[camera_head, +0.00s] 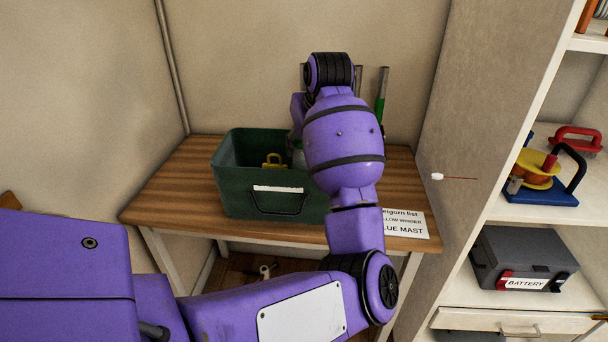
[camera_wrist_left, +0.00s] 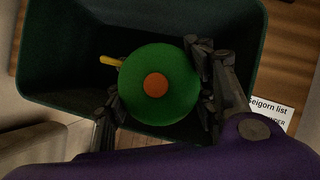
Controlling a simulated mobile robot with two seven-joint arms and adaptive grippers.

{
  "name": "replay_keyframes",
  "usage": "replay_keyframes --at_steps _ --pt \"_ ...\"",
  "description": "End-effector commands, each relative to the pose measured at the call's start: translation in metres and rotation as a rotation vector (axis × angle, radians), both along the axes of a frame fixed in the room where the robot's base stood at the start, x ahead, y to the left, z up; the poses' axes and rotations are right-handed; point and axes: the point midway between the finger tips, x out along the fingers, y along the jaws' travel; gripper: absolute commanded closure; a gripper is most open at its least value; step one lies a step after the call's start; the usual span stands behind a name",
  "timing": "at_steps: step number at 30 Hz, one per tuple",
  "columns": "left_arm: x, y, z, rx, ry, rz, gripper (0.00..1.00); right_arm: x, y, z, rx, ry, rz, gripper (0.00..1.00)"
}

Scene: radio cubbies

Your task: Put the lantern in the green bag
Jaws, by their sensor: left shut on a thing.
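The green bag (camera_head: 262,198) is an open, dark green box-like container with a handle, standing on the wooden table. My left gripper (camera_wrist_left: 157,100) is shut on a round green thing with an orange centre, probably the lantern (camera_wrist_left: 180,80), seen from above. In the left wrist view it hangs over the opening of the green bag (camera_wrist_left: 60,92). In the head view my left arm hides most of the gripper and the held thing. I cannot tell whether it touches the bag's floor. My right gripper is in neither view.
A yellow object (camera_head: 274,160) lies inside the bag. A paper list (camera_head: 407,226) lies at the table's right front. Upright rods (camera_head: 381,92) stand behind my arm. Shelves at right hold a battery box (camera_head: 525,255) and a blue-based winder (camera_head: 545,188).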

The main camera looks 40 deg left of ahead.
Motion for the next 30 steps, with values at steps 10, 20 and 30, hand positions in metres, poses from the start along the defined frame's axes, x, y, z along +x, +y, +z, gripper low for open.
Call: replay_keyframes --at_steps 10,20,30 --pt "0.000 0.000 -0.044 0.001 -0.002 0.002 0.85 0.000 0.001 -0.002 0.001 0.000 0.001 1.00" --pt "0.000 0.000 -0.086 0.002 -0.001 0.002 0.85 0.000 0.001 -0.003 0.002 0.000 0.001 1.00" --pt "0.000 0.000 -0.089 -0.001 -0.001 0.003 0.46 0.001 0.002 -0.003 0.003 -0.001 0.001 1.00"
